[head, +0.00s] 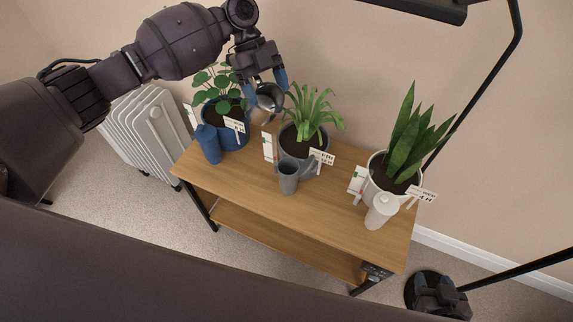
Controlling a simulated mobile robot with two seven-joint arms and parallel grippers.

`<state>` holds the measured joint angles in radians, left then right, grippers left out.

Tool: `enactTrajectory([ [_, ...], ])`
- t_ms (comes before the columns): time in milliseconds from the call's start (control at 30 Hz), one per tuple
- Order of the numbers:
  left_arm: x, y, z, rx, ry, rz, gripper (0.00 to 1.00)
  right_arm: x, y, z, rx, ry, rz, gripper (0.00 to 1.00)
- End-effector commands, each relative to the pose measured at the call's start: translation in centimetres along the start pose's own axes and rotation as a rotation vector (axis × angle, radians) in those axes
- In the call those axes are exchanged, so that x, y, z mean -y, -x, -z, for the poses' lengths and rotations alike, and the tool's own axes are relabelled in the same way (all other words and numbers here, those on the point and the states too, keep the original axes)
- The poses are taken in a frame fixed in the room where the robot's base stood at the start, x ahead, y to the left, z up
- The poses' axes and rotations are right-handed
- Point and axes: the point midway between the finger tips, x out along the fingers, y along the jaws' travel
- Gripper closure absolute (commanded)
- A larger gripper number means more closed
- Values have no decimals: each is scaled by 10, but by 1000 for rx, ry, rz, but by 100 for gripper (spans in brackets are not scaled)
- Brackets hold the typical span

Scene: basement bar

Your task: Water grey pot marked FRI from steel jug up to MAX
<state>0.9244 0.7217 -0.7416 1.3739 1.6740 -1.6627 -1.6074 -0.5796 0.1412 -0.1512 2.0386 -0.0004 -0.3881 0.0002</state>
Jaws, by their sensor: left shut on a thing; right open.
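The grey pot (287,141) stands mid-table, holding a plant with long arching leaves and dark soil. A white card (322,157) on its right is too small to read surely. An upright white gauge strip (268,147) with coloured marks is at its left; no water level can be made out. My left gripper (266,84) is shut on the shiny steel jug (270,99), holding it above the table just left of and behind the grey pot. The jug seems tilted; no water stream shows. My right gripper (440,298) is low at the bottom right, empty and open.
A blue pot (232,138) and blue container (208,144) stand left; a white pot (376,184) and white bottle (382,211) right. A grey jug (289,177) stands before the grey pot. A radiator (150,130) and black floor lamp (488,80) flank the wooden table (250,190).

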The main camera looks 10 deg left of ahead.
Motion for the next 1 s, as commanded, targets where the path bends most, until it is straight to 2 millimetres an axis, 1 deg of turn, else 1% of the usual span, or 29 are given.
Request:
enactTrajectory([
  [33, 0, -4, 4, 32, -3, -2, 79, 0, 3, 2, 1, -4, -2, 52],
  [167, 0, -11, 12, 119, -5, 1, 79, -2, 8, 5, 4, -6, -5, 52],
  [400, 0, -26, 12, 245, -2, -2, 79, -4, 11, 9, -4, -5, -7, 52],
  [600, 0, -32, 13, 322, -2, 0, 80, -5, 13, 7, 2, -4, -8, 52],
  [800, 0, -38, 12, 377, 0, -1, 80, -6, 16, 2, 15, -2, -10, 52],
  [1000, 0, -42, 12, 419, -1, -2, 80, -7, 17, 1, 17, -1, -10, 52],
])
